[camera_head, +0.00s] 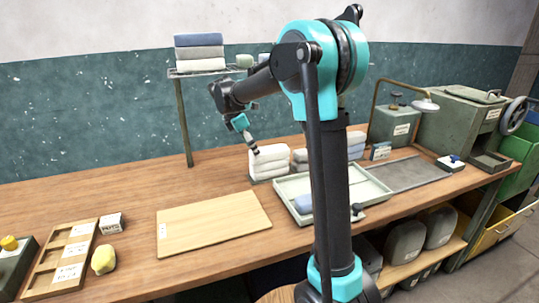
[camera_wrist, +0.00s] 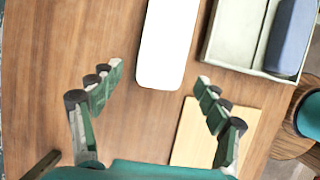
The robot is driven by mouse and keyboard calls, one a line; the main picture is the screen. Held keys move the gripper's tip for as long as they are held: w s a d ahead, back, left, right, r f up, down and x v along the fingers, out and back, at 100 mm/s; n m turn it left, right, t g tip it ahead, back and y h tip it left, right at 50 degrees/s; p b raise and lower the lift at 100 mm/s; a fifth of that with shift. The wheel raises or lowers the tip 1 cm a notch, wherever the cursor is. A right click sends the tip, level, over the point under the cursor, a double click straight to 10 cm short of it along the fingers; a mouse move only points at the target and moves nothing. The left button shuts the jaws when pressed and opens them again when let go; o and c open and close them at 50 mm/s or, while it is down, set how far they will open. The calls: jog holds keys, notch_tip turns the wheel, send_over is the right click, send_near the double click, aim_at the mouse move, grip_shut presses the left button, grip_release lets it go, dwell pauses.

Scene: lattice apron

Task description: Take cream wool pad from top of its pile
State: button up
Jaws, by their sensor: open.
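The pile of cream wool pads (camera_head: 269,163) stands on the wooden bench, behind the pale tray. In the wrist view its top cream pad (camera_wrist: 168,42) shows as a bright white rounded slab at upper middle. My gripper (camera_head: 255,150) points down at the pile's upper left part. In the wrist view my gripper (camera_wrist: 160,74) is open, its fingertips apart on the left and right of the pad's near end. Nothing is held. I cannot tell the height gap between the fingertips and the pad. The lower pads are hidden in the wrist view.
A pale tray (camera_head: 281,186) holding a blue pad (camera_head: 303,204) lies in front of the pile. Grey pads (camera_head: 301,156) and blue pads (camera_head: 356,147) stand close to its right. A wooden board (camera_head: 213,223) lies at front left. A raised shelf (camera_head: 184,74) stands behind.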

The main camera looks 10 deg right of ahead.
aim_at(268, 150)
jog(key=shift+w+d, duration=0.25)
jog(key=shift+d, duration=0.85)
jog(key=d, duration=0.2)
jog(key=shift+w+d, duration=0.25)
jog(key=shift+d, duration=0.1)
jog(key=shift+x, duration=1.15)
jog(key=shift+d+f, duration=0.2)
jog(key=shift+f, duration=0.15)
jog(key=shift+c, duration=0.4)
jog(key=c, duration=1.1)
jog(key=shift+r, duration=0.15)
